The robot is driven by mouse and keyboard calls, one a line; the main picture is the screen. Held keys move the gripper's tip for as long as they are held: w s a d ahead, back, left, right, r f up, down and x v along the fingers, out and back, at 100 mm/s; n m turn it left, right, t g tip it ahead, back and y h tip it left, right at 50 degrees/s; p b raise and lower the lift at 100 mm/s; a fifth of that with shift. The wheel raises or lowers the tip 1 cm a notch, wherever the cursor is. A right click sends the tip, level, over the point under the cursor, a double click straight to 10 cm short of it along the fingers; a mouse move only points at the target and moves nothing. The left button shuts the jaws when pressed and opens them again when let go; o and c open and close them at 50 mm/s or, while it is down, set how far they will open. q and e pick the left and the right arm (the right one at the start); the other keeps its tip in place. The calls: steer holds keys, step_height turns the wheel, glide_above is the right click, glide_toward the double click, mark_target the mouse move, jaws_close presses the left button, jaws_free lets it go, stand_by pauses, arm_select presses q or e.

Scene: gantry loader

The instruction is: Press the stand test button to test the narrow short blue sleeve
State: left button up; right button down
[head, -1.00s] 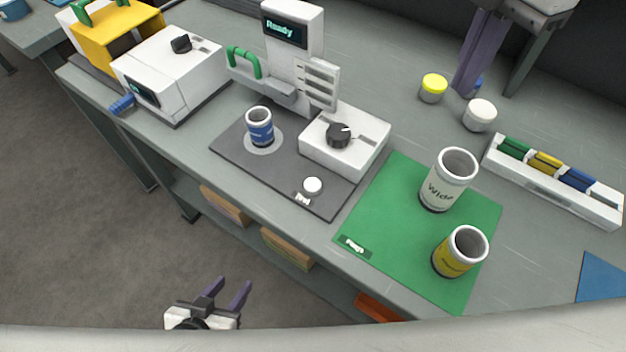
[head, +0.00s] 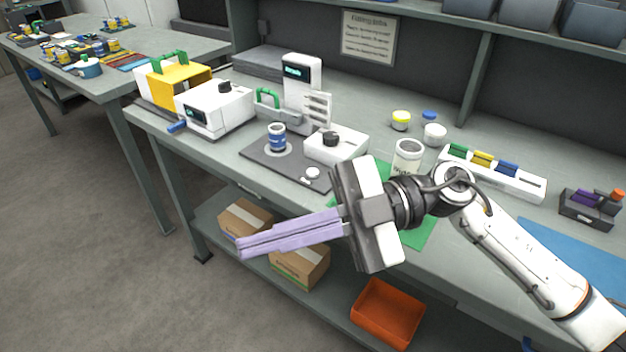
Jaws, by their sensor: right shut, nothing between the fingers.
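The blue sleeve (head: 277,137) stands upright on the round plate of the test stand's dark base (head: 256,158). The stand's tower (head: 301,82) has a small lit screen, too small to read now. A round white button (head: 313,173) sits at the base's front right corner. My right gripper (head: 241,247) is shut and empty, its purple fingers together, pointing left in front of the bench edge, apart from the button. My left gripper is not in view.
A white box with a knob (head: 336,145) stands beside the button. Cardboard boxes (head: 300,262) and an orange bin (head: 388,313) are on the lower shelf.

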steer(key=w+d+f+m+t+y, duration=0.1)
steer(key=w+d+m+t+y, duration=0.3)
steer(key=w+m+t, duration=0.8)
steer(key=d+f+m+t+h, duration=0.4)
steer(key=f+m+t+h, duration=0.15)
steer(key=f, duration=0.25)
steer(key=d+f+m+t+h, duration=0.4)
steer(key=f+m+t+h, duration=0.1)
steer(key=f+m+h, duration=0.15)
steer(key=s+d+f+m+g+h, duration=0.1)
steer(key=s+d+f+g+h, duration=0.2)
steer(key=s+f, duration=0.7)
steer(key=s+d+f+m+g+h, duration=0.2)
steer(key=s+d+f+g, duration=0.4)
steer(key=f, duration=1)
steer(key=s+h, duration=0.1)
steer(key=s, duration=0.2)
steer(key=shift+s+d+f, duration=0.15)
steer(key=shift+s, duration=0.2)
